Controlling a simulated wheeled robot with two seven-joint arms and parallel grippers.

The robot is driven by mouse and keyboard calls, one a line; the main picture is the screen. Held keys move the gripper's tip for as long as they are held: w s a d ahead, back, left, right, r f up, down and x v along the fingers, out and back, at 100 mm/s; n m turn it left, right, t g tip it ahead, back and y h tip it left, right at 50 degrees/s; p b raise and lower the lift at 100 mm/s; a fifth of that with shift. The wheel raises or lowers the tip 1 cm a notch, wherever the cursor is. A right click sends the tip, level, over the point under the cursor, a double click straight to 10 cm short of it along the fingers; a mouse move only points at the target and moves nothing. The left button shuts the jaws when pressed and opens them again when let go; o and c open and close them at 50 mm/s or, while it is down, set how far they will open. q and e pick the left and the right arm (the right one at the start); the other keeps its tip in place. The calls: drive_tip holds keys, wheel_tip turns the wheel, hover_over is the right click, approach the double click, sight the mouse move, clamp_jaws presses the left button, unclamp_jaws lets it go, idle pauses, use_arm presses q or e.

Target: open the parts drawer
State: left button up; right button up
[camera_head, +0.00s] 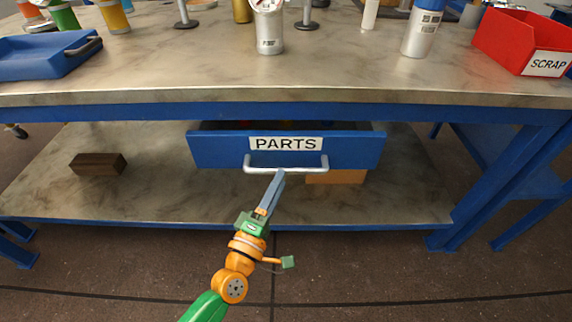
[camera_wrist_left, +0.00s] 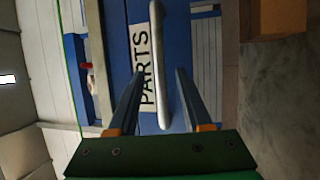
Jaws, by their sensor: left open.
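The blue parts drawer (camera_head: 220,150) hangs under the workbench top, with a white PARTS label (camera_head: 286,143) on its front. It stands a little way out, and a dark gap with bits of colour shows above its front. Its pale bar handle (camera_head: 255,170) runs across the lower front. My left gripper (camera_head: 279,174) is at the middle of the handle, with its fingers pointing at the drawer. In the left wrist view the gripper (camera_wrist_left: 159,72) is open, and the handle (camera_wrist_left: 157,40) lies between its two fingers. I cannot tell whether they touch it. My right gripper is out of view.
A brown block (camera_head: 98,164) and an orange-brown box (camera_head: 337,177) sit on the lower shelf (camera_head: 200,196). On the bench top are a blue tray (camera_head: 40,60), a red SCRAP bin (camera_head: 510,42) and several vessels. The floor in front is clear.

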sight(263, 147)
use_arm(q)
drive_tip(key=x, duration=0.4)
drive_tip(key=shift+w+d, duration=0.15)
clamp_jaws()
idle(1.2)
